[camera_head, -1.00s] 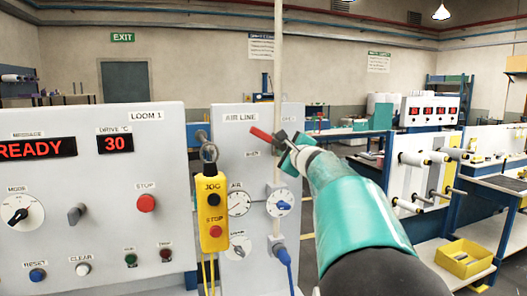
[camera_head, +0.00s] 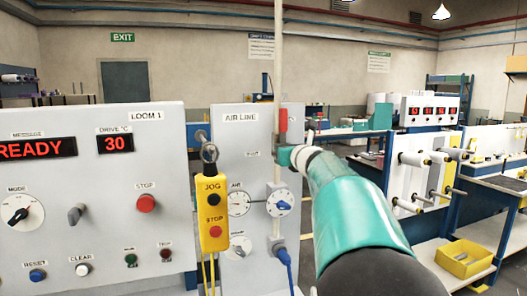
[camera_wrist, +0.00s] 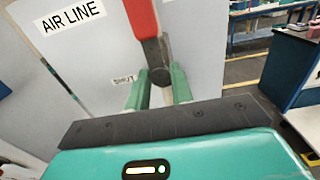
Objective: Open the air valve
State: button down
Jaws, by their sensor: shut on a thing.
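The air valve has a red lever (camera_head: 283,121) on the grey AIR LINE panel (camera_head: 228,135). In the head view the lever stands upright along the pale vertical pipe (camera_head: 278,60). The wrist view shows its red grip (camera_wrist: 142,17) at the top and a dark grey hub (camera_wrist: 160,76) below. My gripper (camera_head: 285,156) is at the lower end of the lever. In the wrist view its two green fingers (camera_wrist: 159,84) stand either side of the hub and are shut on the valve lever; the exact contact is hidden. A SHUT label (camera_wrist: 125,79) is left of the fingers.
A yellow JOG/STOP pendant (camera_head: 212,212) hangs at the panel's left edge. A blue hose (camera_head: 287,262) runs down below. Open floor and benches lie to the right.

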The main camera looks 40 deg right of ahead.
jog(key=c, duration=1.2)
grip_release()
jog(key=shift+s, duration=0.15)
jog(key=v, duration=0.6)
jog(key=shift+s+a, duration=0.15)
jog(key=shift+s, duration=0.15)
